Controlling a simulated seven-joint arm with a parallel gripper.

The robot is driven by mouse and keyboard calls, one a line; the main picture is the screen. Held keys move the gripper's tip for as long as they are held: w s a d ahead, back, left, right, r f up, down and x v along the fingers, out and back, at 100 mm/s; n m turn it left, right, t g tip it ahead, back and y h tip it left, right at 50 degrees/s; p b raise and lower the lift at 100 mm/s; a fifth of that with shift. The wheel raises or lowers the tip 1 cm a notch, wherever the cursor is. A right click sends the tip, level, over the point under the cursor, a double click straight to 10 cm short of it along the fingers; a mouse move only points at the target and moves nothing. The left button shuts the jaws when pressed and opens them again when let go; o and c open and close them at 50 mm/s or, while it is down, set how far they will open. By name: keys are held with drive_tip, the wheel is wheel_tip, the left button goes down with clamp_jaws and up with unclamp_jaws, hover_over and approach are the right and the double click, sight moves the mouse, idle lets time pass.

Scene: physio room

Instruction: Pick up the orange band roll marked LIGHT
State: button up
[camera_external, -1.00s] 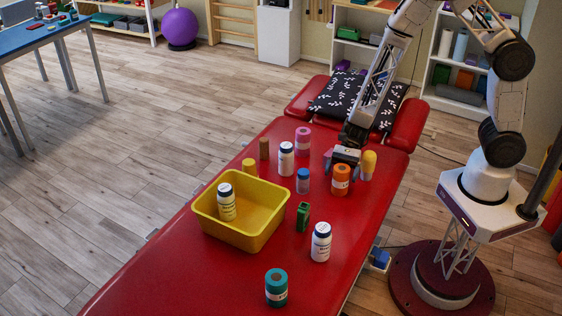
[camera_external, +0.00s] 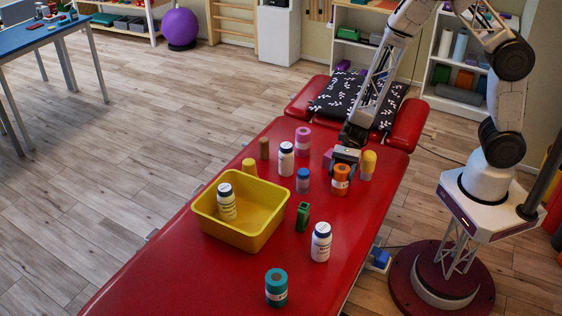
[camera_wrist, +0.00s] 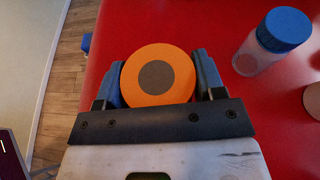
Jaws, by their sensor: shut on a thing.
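The orange band roll (camera_external: 340,181) stands upright on the red treatment table, with a pale label band on its side; I cannot read the label's word. My gripper (camera_external: 344,163) is at the roll from above and behind. In the wrist view, the orange roll (camera_wrist: 158,75) with its grey-brown core sits between the two blue-grey fingers of my gripper (camera_wrist: 158,82), which are shut on it, one on each side. The roll's base seems still on or close to the table; I cannot tell which.
Near the roll are a yellow-topped container (camera_external: 368,164), a blue-capped jar (camera_external: 303,181), a pink roll (camera_external: 303,141) and a white bottle (camera_external: 286,159). A yellow bin (camera_external: 272,222) holds another bottle (camera_external: 226,203). A green block (camera_external: 303,217), white bottle (camera_external: 321,242) and teal roll (camera_external: 276,288) stand nearer.

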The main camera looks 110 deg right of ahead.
drive_tip(key=shift+r, duration=0.1)
drive_tip(key=shift+r, duration=4.95)
